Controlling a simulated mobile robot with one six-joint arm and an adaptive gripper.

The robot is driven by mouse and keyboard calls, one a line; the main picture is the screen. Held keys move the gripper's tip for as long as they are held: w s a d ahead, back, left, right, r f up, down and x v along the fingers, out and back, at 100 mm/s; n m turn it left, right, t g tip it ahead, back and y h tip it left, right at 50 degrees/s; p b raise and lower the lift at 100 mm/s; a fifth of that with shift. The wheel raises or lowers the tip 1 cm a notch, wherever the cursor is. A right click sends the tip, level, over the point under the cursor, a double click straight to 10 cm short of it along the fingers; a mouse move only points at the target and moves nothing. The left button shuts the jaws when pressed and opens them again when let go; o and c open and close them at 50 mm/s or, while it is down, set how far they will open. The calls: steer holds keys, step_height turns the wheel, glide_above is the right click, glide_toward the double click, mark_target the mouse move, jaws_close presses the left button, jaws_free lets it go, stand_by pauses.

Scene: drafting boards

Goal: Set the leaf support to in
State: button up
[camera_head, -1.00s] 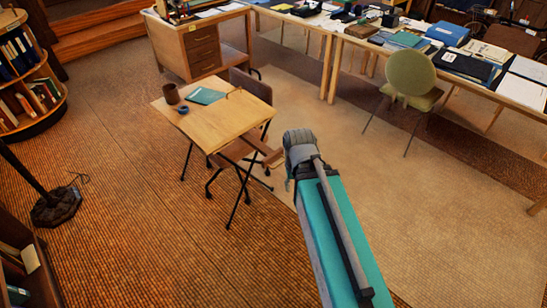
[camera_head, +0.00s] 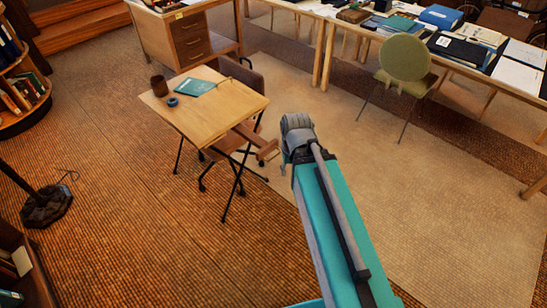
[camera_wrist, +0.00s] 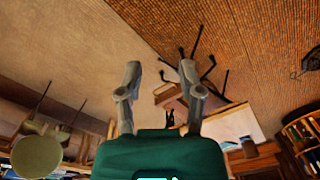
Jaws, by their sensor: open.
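A small drafting table (camera_head: 215,120) with a light wood top and dark legs stands left of my arm. A brown wooden leaf support (camera_head: 257,142) sticks out from under its right side. In the wrist view, which is upside down, the table top (camera_wrist: 235,124) and the brown support (camera_wrist: 170,93) lie beyond my fingers. My gripper (camera_wrist: 160,72) has its two fingers spread with nothing between them touching. In the head view my wrist is right of the support with a gap, and the fingers are mostly hidden.
A brown cup (camera_head: 158,85), a blue ring-shaped item (camera_head: 173,102) and a teal book (camera_head: 194,87) are on the table top. A dark chair (camera_head: 247,78) is behind it. A green chair (camera_head: 404,62) stands by the long desks. The carpet (camera_head: 330,180) around my arm is clear.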

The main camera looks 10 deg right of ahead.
steer(key=w+f+m+t+y+b, duration=0.1)
steer(key=w+f+t+y+b, duration=0.2)
steer(key=f+b, duration=0.6)
steer(key=m+t+y+b, duration=0.6)
steer(key=m+t+b, duration=0.35)
steer(key=b, duration=1.75)
glide_toward(275, 155)
steer(key=v, duration=0.3)
steer(key=shift+s+d, duration=0.15)
steer(key=shift+s, duration=0.05)
steer(key=shift+w+f, duration=0.1)
steer(key=b+x, duration=0.3)
steer(key=x, duration=1)
steer(key=shift+w+a+f, duration=0.15)
steer(key=shift+w+a, duration=0.05)
jaws_close()
